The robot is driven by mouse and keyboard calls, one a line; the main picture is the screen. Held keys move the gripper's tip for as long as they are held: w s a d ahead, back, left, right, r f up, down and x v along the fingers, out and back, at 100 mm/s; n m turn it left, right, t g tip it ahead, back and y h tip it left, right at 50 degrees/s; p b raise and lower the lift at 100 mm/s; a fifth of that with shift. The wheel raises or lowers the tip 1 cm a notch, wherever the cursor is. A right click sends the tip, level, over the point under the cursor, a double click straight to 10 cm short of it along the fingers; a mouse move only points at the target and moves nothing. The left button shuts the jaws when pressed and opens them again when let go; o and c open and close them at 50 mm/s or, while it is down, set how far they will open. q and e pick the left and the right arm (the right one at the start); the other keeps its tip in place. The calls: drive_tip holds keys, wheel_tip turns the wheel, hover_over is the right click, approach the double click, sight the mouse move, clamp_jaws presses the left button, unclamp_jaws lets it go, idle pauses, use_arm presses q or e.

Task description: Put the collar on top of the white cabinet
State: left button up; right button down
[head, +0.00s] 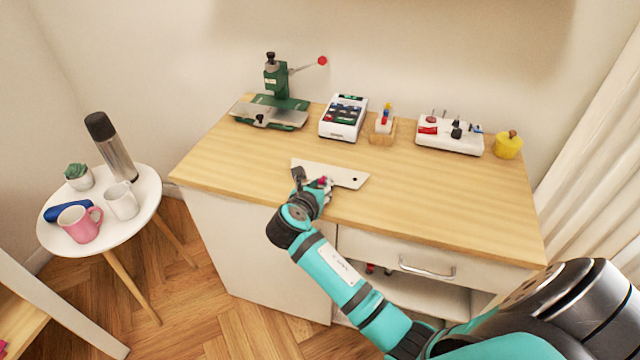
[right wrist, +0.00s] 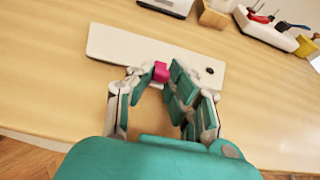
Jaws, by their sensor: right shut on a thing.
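My right gripper (head: 316,185) is low over the front of the wooden top of the white cabinet (head: 250,245). In the right wrist view its fingertips (right wrist: 169,72) are closed together on a small magenta piece (right wrist: 161,72). This piece is at the near edge of a flat white strip with a dark round spot (head: 338,173), which lies on the wooden top. I cannot tell whether the magenta piece is joined to the strip, or which of them is the collar. The strip also shows in the right wrist view (right wrist: 125,45). My left gripper is not in view.
A green press (head: 276,85), a white device with buttons (head: 344,118), a small wooden holder (head: 382,128), a white tool tray (head: 449,140) and a yellow pot (head: 508,146) line the back. A round side table (head: 105,236) stands left. The top's left front is clear.

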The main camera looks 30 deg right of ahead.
drive_tip(key=shift+s+f, duration=0.15)
drive_tip(key=shift+f, duration=0.3)
drive_tip(key=shift+s+a+f, duration=0.15)
drive_tip(key=shift+f, duration=0.5)
drive_tip(key=c, duration=1.2)
unclamp_jaws()
drive_tip(key=shift+a+f, duration=0.1)
drive_tip(key=shift+f, duration=0.05)
drive_tip(key=w+r+v, duration=0.1)
drive_tip(key=r+v, duration=0.1)
drive_tip(key=v, duration=1)
